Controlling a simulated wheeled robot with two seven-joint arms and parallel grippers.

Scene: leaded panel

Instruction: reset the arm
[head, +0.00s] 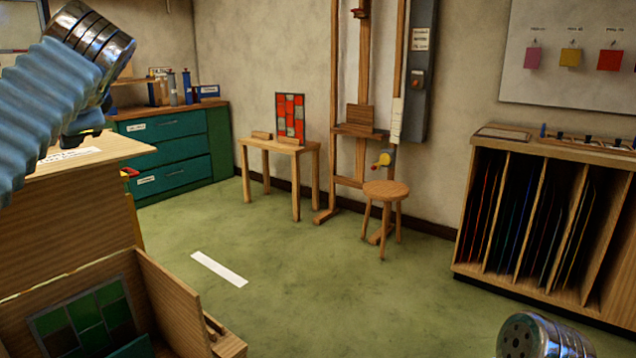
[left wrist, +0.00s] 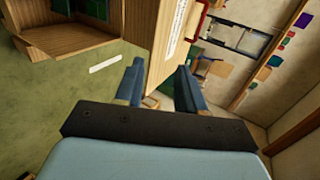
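My left arm comes in from the left in the head view, with a pale blue ribbed sleeve and silver rings, raised above the wooden bench at the left. In the left wrist view my left gripper (left wrist: 159,72) has its two blue fingers spread apart with nothing between them. It is open, and wooden furniture shows beyond the fingertips. Of my right arm, only a silver rounded part shows at the bottom right edge of the head view. My right gripper is not in view.
A wooden box (head: 190,300) holds a green glass panel (head: 85,322) at lower left. A red panel (head: 290,118) stands on a small table (head: 283,146). A stool (head: 386,189) and a sheet rack (head: 545,155) stand farther right.

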